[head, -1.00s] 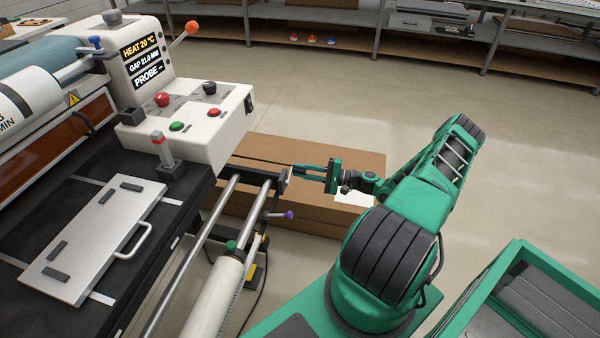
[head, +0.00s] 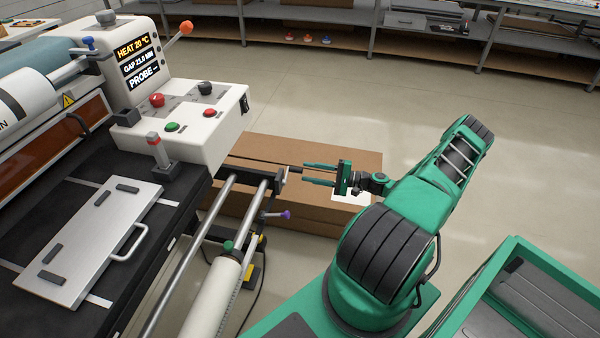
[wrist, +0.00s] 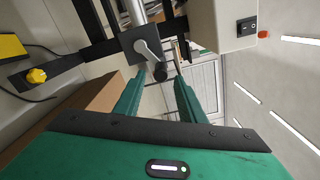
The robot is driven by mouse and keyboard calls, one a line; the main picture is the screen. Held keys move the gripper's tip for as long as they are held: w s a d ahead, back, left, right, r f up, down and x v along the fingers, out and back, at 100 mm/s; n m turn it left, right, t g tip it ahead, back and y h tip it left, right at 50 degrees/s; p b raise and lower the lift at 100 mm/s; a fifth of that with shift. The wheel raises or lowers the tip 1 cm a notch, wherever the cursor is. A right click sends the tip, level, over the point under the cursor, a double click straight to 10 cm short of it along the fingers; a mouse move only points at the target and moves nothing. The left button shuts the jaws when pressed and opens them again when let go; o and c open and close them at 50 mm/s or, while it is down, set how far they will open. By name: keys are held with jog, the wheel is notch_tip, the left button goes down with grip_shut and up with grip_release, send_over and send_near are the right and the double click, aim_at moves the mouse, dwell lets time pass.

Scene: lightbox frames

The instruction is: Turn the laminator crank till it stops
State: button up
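The laminator (head: 185,125) stands at left, with its display reading HEAT 20 °C and GAP 21.0 MM. A crank with a silver arm (wrist: 147,48) and black knob (wrist: 160,72) sits on a dark block at the end of a bright shaft. In the head view the black knob (head: 295,169) points right, toward my gripper. My gripper (head: 304,174) is open and empty, its fingertips just right of the knob. In the wrist view the knob appears between the two green fingers (wrist: 154,84); I see no grip on it.
A cardboard box (head: 340,158) lies on the floor below my gripper. A purple-knobbed lever (head: 286,214) and a white roll (head: 212,298) are nearby. An orange-balled lever (head: 185,28) sticks up from the laminator. The floor right of the box is clear.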

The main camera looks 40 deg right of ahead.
jog(key=v, duration=0.6)
